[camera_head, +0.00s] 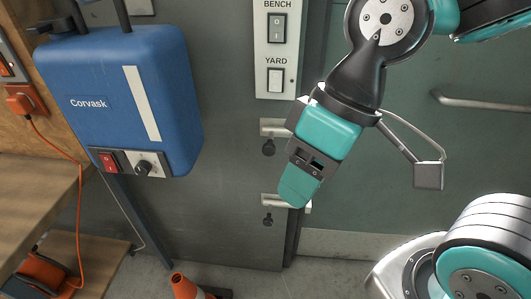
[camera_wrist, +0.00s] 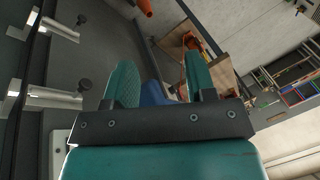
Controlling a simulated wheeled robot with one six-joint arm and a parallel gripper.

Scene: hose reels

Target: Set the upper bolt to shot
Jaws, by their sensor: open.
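The upper bolt (camera_head: 271,127) is a pale metal bar with a dark round knob (camera_head: 268,147) hanging below it, on the grey panel under the switches. My gripper (camera_head: 298,188) partly covers its right end in the head view. In the wrist view the upper bolt (camera_wrist: 52,98) and its knob (camera_wrist: 85,85) lie left of my fingers, apart from them. I cannot tell whether its bar crosses the gap. The lower bolt (camera_head: 273,201) is similar, with its own knob (camera_head: 267,219). My gripper, also in the wrist view (camera_wrist: 158,75), is open with nothing between its fingers.
A switch plate (camera_head: 276,55) marked BENCH and YARD is above the bolts. A blue Corvask box (camera_head: 115,80) stands left. A door handle (camera_head: 480,103) is at right. An orange cone (camera_head: 184,287) and a wooden bench (camera_head: 40,200) are low at left.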

